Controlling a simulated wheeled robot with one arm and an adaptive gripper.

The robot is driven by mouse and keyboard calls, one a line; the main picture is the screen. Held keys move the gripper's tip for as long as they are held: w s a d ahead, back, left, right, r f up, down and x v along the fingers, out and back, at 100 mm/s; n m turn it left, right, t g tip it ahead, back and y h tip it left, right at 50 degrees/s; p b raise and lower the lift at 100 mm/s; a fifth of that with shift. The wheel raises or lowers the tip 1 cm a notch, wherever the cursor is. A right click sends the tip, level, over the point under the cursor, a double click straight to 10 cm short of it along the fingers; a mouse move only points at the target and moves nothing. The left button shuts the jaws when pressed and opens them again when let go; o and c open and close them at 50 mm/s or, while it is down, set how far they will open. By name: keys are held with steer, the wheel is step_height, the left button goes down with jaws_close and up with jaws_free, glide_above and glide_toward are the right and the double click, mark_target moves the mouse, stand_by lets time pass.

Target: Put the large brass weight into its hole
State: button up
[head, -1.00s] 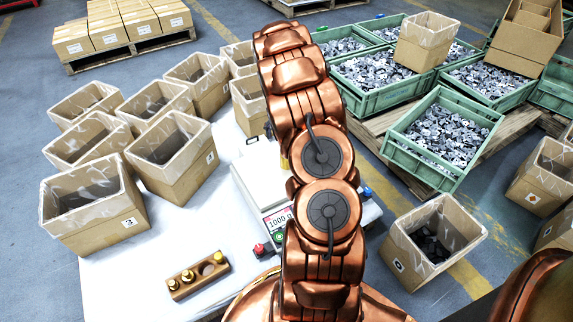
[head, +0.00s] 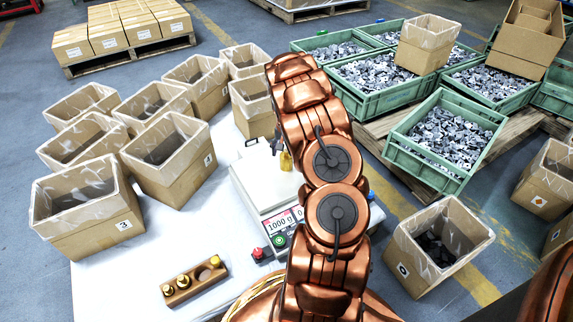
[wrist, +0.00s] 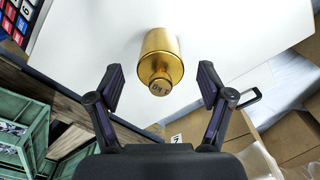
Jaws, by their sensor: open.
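The large brass weight (wrist: 162,55) stands on the white pan of a scale, its knob end facing my wrist camera. In the head view the weight (head: 286,161) is partly hidden by my arm. My gripper (wrist: 160,88) is open, with one dark finger on either side of the knob end and clear gaps between. The weight's body lies beyond the fingertips, and nothing is held. In the head view only a dark bit of the gripper shows beside the weight. The wooden block (head: 190,292) lies at the table's front, with small brass weights and a wide empty hole (head: 203,275).
The scale (head: 262,180) reads 1000 g and has a red button (head: 258,254) at its front corner. Lined cardboard boxes (head: 85,240) crowd the table's left and back. Green crates of metal parts (head: 440,175) stand right. White tabletop around the block is free.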

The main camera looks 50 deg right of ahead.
steer(key=shift+f, duration=0.7)
jaws_close()
steer(key=shift+r, duration=0.1)
